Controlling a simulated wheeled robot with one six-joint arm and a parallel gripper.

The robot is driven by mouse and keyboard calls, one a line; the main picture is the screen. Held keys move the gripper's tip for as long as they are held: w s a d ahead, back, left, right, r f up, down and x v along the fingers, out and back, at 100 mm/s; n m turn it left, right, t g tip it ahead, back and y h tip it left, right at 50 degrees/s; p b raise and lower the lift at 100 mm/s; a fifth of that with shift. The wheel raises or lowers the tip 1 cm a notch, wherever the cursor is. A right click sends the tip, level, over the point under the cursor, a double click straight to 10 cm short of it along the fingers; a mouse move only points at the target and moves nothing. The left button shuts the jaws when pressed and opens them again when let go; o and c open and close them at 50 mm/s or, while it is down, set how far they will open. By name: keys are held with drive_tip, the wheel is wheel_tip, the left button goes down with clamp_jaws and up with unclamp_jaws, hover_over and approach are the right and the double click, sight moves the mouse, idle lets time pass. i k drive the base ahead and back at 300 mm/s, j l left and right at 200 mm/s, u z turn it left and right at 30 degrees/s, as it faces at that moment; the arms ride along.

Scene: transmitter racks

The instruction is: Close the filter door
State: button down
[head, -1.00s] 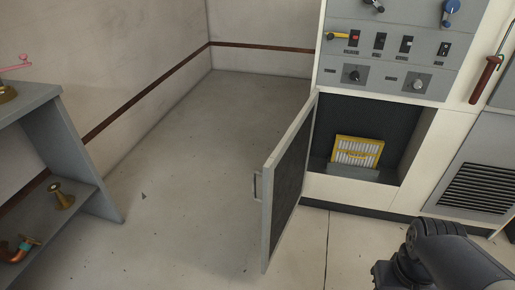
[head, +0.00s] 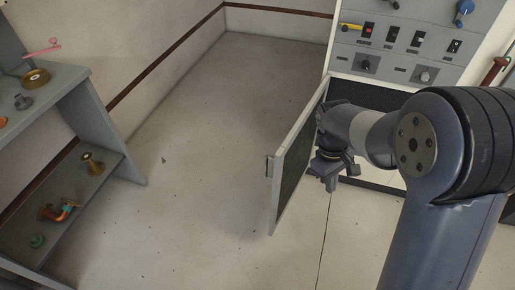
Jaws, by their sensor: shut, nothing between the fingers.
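The filter door (head: 292,172) stands wide open, hinged at the left side of the rack's filter recess (head: 362,95). Its handle (head: 269,167) is on the outer face, towards the left. My gripper (head: 330,183) is shut and empty, pointing down beside the door's dark inner face, on the right of the door. I cannot tell whether it touches the door. My arm hides most of the recess, and the yellow-framed filter is out of sight behind it.
The rack's control panel (head: 397,45) with switches and knobs is above the recess. A grey shelf unit (head: 115,140) with valves and pipe fittings stands at the left. The floor (head: 200,190) between shelf and door is clear.

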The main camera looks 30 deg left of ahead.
sight(292, 159)
drive_tip(key=i+j+u, duration=0.15)
drive_tip(key=j, duration=0.3)
drive_tip(key=j+u, duration=0.15)
drive_tip(key=j, duration=0.25)
drive_tip(key=i+j+u, duration=0.15)
drive_tip(key=i, duration=0.25)
